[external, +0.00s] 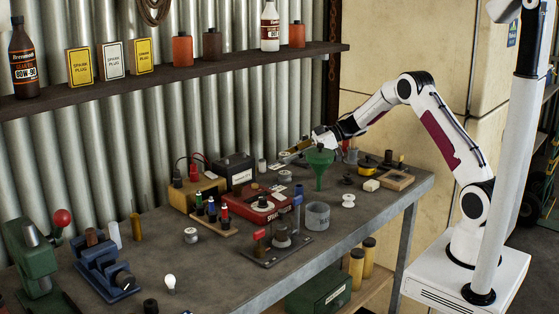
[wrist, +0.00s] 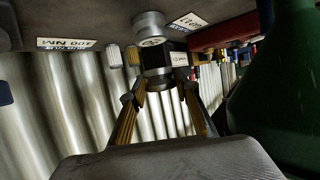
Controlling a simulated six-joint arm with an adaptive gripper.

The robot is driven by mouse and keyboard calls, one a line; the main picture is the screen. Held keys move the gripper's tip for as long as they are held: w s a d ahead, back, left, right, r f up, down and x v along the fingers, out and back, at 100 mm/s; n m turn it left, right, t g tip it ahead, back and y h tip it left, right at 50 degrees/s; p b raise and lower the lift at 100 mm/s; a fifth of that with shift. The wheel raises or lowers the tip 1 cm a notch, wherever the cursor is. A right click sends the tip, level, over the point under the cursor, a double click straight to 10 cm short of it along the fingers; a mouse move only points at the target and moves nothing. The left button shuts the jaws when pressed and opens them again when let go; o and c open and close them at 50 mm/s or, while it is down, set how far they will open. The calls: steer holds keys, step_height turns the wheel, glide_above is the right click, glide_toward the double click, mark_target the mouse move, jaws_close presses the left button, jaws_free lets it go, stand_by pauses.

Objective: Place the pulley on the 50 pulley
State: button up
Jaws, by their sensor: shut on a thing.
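My gripper (external: 298,153) is above the back of the bench, left of the green funnel. In the wrist view, its two yellowish fingers (wrist: 162,84) are closed on a small dark and metallic piece, which I take for the pulley (wrist: 157,83); its shape is partly hidden. Beyond the fingertips are a dark block with a white label and a silver round part (wrist: 149,22) at the bench top. A pale spool-like pulley (external: 285,177) stands on the bench below my gripper.
The green funnel (external: 319,168) stands close to my gripper and fills the right of the wrist view (wrist: 283,90). Another pale spool (external: 348,201), a grey cup (external: 317,216) and a red case (external: 258,206) are nearby. The corrugated wall (external: 60,150) is behind.

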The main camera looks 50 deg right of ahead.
steer(key=shift+f, duration=1.85)
steer(key=shift+f, duration=0.15)
steer(key=o, duration=1.1)
steer(key=shift+o, duration=0.2)
steer(key=shift+r, duration=0.2)
steer(key=v, duration=1.2)
steer(key=shift+f, duration=0.15)
